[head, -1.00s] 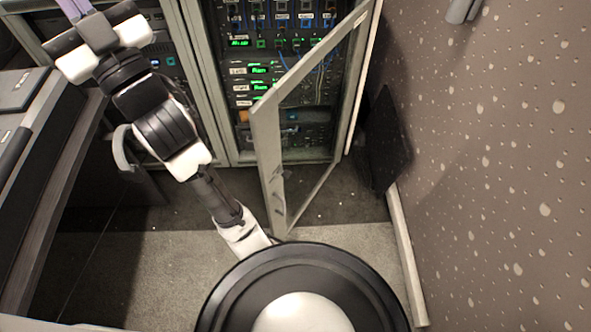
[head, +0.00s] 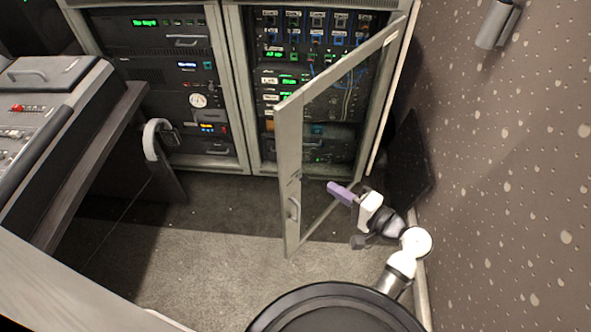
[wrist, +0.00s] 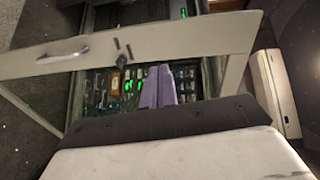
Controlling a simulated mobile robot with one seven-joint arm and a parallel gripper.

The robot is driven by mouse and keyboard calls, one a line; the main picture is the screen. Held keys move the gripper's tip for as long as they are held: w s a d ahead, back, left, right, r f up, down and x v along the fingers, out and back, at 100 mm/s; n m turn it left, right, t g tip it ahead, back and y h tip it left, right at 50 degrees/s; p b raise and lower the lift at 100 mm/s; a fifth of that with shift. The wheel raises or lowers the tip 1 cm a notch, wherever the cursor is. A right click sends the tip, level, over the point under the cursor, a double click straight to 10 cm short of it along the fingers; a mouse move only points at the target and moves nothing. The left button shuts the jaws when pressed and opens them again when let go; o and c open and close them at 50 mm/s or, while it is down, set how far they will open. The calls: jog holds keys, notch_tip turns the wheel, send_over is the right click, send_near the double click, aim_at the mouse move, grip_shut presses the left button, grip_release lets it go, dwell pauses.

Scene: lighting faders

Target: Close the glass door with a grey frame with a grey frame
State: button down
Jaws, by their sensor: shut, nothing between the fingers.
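The glass door with a grey frame (head: 290,150) stands open in the head view, swung out from the right-hand rack. Its hinge side is at the right and its free edge points toward me. A handle (head: 293,208) is low on the free edge. My gripper (head: 335,189), with purple fingers, is shut and empty to the right of that edge, near the door's lower part. In the wrist view the door frame (wrist: 180,38) and handle (wrist: 62,53) cross above the shut fingers (wrist: 158,88). I cannot tell whether the fingers touch the door.
The equipment rack (head: 310,75) with lit panels is behind the door, with another rack (head: 180,90) to its left. A dotted wall (head: 500,170) is close to my arm at the right. A mixing desk (head: 40,120) is at the left. Carpet (head: 200,255) before the racks is clear.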

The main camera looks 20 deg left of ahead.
jog(key=s+d+y, duration=0.1)
jog(key=s, duration=0.1)
jog(key=p, duration=0.4)
send_near(285, 164)
jog(key=x, duration=0.6)
jog(key=shift+a+r, duration=0.1)
jog(key=shift+r, duration=0.05)
jog(key=shift+w+a, duration=0.15)
jog(key=shift+a, duration=0.15)
